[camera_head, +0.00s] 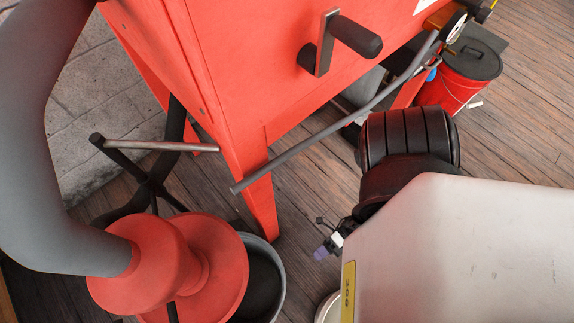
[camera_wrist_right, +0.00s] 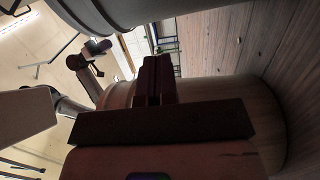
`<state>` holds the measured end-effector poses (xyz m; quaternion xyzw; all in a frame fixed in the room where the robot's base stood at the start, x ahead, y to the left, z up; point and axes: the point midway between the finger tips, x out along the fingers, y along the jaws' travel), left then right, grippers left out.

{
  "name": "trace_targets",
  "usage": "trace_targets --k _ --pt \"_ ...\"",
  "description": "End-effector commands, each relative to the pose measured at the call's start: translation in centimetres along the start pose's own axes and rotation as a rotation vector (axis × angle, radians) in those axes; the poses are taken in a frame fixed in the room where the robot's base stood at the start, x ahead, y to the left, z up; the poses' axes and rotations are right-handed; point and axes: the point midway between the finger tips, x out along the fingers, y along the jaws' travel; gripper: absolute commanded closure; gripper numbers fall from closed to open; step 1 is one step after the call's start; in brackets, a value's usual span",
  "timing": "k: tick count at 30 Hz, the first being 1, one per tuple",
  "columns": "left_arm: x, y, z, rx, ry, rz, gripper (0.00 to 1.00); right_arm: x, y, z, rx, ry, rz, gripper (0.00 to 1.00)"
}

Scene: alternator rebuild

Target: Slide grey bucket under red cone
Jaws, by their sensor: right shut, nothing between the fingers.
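The red cone (camera_head: 215,262) hangs on a thick grey hose at the lower left of the head view. The grey bucket (camera_head: 280,279) has its rim and dark inside showing at the cone's right side. The cone overlaps the rest of it from this angle, and I cannot tell their height gap. My right gripper (camera_wrist_right: 154,68) is shut and empty in the wrist view, beside a pale rounded container (camera_wrist_right: 272,110). A grey rounded vessel (camera_wrist_right: 150,10) crosses the top of that view. In the head view my right arm mostly hides the gripper. My left gripper does not show.
A red cabinet (camera_head: 235,60) on legs stands behind the cone, with a crank handle and a long grey bar. A black stand (camera_head: 150,185) is left of it. A lidded red can (camera_head: 460,75) stands at upper right. A pale rim (camera_head: 323,307) shows beside my right arm.

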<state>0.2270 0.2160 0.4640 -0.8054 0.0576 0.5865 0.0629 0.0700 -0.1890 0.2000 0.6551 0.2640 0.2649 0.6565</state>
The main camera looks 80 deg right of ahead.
Motion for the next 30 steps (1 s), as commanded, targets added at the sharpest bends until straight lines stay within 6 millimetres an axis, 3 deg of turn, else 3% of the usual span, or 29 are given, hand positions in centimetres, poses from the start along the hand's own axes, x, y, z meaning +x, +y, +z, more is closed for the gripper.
trace_targets --k 16,21,30 --pt "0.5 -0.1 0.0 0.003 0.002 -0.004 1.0 9.6 0.0 0.0 0.0 0.002 0.003 1.0" --pt "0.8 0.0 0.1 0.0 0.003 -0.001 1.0 10.9 -0.1 1.7 -0.001 0.002 0.0 1.0" --pt "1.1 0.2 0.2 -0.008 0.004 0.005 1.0 12.0 0.0 2.8 0.001 0.002 -0.001 1.0"
